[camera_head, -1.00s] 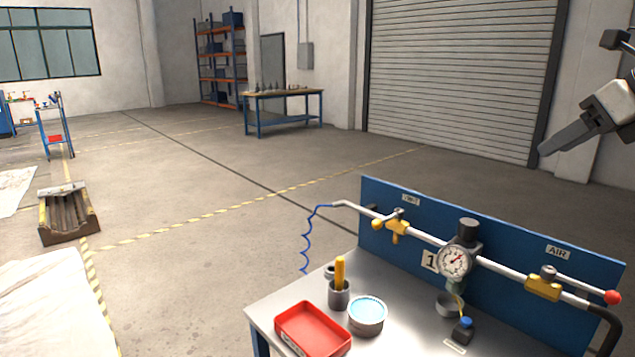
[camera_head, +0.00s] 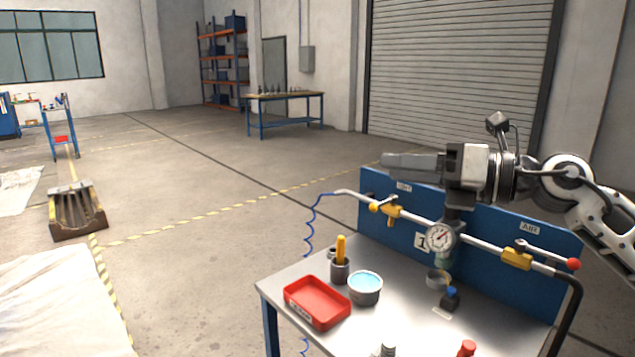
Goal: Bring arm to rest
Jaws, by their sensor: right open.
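My right arm (camera_head: 590,200) reaches in from the right edge, in front of the blue back panel. My right gripper (camera_head: 412,164) points left, its dark fingers a little above the panel's top edge. It is open, with nothing seen between the fingers. The black knob above the pressure gauge (camera_head: 440,238) is partly behind or just below the gripper; I cannot tell whether they touch. The pipe's left yellow valve (camera_head: 390,212) and right yellow valve (camera_head: 517,258) are below the gripper. My left gripper is out of view.
The steel bench (camera_head: 385,315) carries a red tray (camera_head: 317,303), a blue-topped tin (camera_head: 365,288), a cup with a yellow-handled tool (camera_head: 340,268) and a small blue-capped bottle (camera_head: 450,299). A coiled blue hose (camera_head: 308,235) hangs at its left. Open floor lies left of the bench.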

